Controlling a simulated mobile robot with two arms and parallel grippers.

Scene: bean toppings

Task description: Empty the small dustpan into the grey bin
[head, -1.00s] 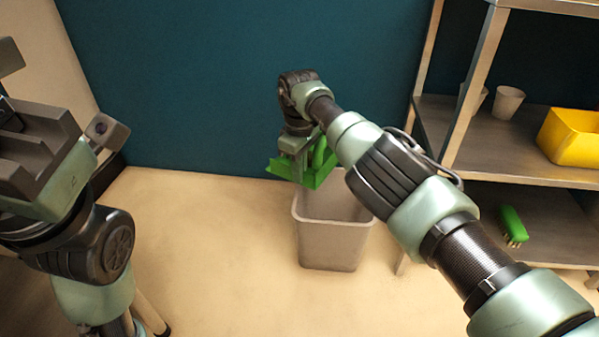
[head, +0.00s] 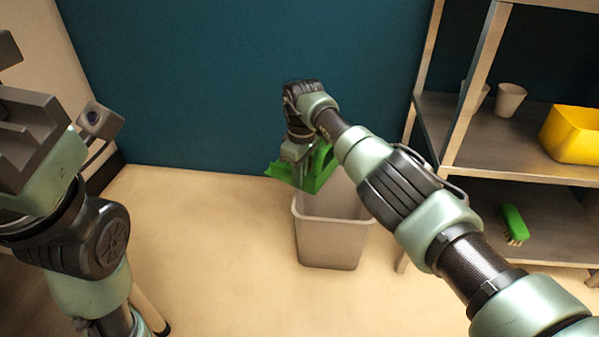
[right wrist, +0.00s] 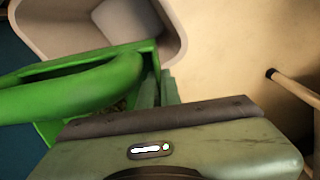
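The green dustpan (head: 317,172) is in my right gripper (head: 298,155), above the back left part of the grey bin (head: 330,240). It is tilted, and its lower edge hangs near the bin's rim. In the right wrist view the fingers (right wrist: 158,88) are closed at the dustpan (right wrist: 75,62), with its thick handle to the left. A small brownish patch shows inside the pan; I cannot tell what it is. The bin's opening (right wrist: 130,22) lies beyond the pan. My left gripper (head: 30,125) is at the left edge, partly cut off, away from the bin.
A metal shelf (head: 480,135) stands on the right, with cups (head: 510,98) and a yellow container (head: 572,135) on one level. A green brush (head: 514,224) lies on the lower level. A blue wall is behind the bin. The floor left of the bin is clear.

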